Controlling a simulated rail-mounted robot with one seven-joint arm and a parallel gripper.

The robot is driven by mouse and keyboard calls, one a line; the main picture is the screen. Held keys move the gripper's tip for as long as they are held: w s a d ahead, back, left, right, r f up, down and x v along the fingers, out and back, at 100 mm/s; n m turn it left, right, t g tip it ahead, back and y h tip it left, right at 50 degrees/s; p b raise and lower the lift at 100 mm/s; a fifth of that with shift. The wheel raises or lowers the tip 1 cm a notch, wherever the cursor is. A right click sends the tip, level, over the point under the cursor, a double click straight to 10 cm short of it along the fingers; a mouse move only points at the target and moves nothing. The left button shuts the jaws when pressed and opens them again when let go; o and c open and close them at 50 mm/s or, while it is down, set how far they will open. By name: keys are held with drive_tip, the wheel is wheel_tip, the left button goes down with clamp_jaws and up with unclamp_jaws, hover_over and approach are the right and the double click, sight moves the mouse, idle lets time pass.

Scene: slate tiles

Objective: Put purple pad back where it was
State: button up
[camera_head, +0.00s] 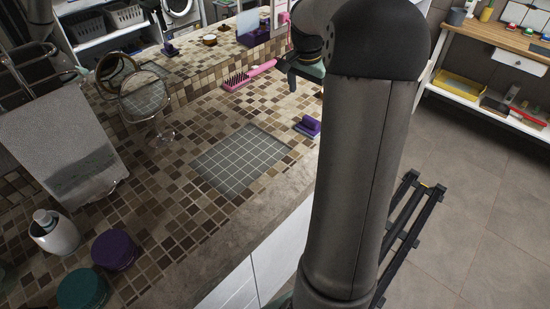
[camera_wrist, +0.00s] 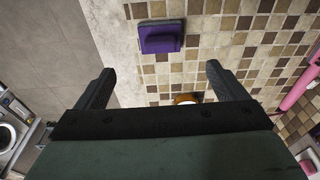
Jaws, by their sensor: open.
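The purple pad (camera_head: 308,126) lies on the mosaic-tiled counter near its front edge, to the right of a square of grey tiles (camera_head: 240,158). In the wrist view the pad (camera_wrist: 161,38) shows a raised grip on a flat base, beyond my fingertips and roughly between their lines. My gripper (camera_wrist: 160,68) is open and empty, apart from the pad. In the head view my gripper is partly hidden behind my arm, above the far right part of the counter.
A pink brush (camera_head: 248,75) lies behind the grey square, and also shows in the wrist view (camera_wrist: 300,88). A round mirror (camera_head: 145,98), towel (camera_head: 62,145), soap dispenser (camera_head: 54,232), purple round container (camera_head: 114,249) and teal one (camera_head: 82,289) stand to the left. The grey square is bare.

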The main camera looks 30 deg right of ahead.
drive_tip(key=s+a+n, duration=0.2)
drive_tip(key=a+n, duration=0.1)
drive_tip(key=a, duration=0.6)
drive_tip(key=s+a+f+n+y, duration=0.1)
drive_tip(key=s+a+f+n, duration=0.2)
drive_tip(key=s+a+n, duration=0.3)
drive_tip(key=s+a+f+n+y, duration=0.1)
drive_tip(key=s+a+f+n, duration=0.2)
drive_tip(key=s+a, duration=1.1)
drive_tip(key=s+n, duration=0.1)
drive_tip(key=n, duration=0.1)
drive_tip(key=shift+f+n, duration=0.2)
drive_tip(key=shift+n, duration=0.2)
